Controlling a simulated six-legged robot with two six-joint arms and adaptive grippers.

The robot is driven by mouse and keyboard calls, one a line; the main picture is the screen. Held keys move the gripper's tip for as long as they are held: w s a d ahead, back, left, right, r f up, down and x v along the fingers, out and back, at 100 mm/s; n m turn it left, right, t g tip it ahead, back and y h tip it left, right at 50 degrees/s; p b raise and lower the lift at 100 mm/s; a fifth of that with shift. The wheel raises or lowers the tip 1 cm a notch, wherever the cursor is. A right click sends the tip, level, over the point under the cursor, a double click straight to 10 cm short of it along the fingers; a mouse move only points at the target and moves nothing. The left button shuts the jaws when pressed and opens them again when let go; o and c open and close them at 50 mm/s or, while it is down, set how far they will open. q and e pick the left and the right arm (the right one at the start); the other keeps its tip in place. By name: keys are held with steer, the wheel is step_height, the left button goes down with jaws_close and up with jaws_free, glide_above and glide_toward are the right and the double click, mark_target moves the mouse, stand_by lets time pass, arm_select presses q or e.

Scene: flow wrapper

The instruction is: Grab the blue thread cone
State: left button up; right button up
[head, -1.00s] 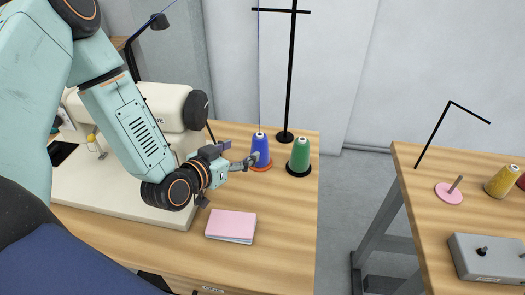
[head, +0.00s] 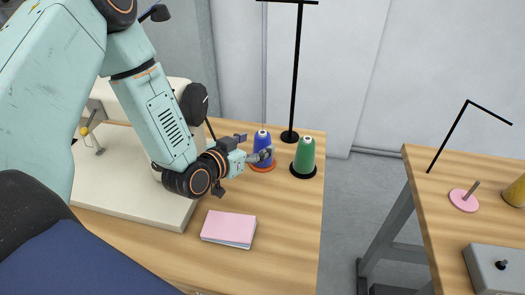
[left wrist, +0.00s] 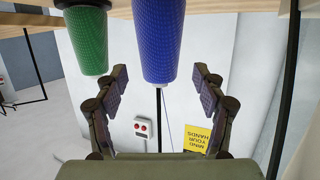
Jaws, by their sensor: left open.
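The blue thread cone (head: 262,139) stands upright on an orange-red base near the back right of the sewing table. My left gripper (head: 256,151) is at the cone, and a finger covers part of it. In the left wrist view the picture is upside down. There the blue cone (left wrist: 158,40) lies between the two spread fingers of my open left gripper (left wrist: 160,74), with a gap on each side at the fingertips. My right gripper does not show.
A green thread cone (head: 304,155) stands close to the right of the blue one on a black base. A black thread stand (head: 297,75) rises behind them. A pink pad (head: 229,227) lies in front. A second table (head: 440,225) is across a gap at right.

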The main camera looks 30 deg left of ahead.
mark_target(258, 143)
arm_select(q)
steer(key=x, duration=0.3)
steer(key=shift+w+d+f+b, duration=0.1)
steer(key=shift+w+b, duration=0.25)
steer(key=shift+b, duration=0.05)
steer(key=shift+w+d, duration=0.1)
steer(key=shift+w, duration=0.1)
steer(key=shift+c, duration=0.2)
steer(key=c, duration=1.3)
steer(key=shift+c, duration=0.2)
step_height(258, 143, up, 18)
steer(key=p, duration=0.5)
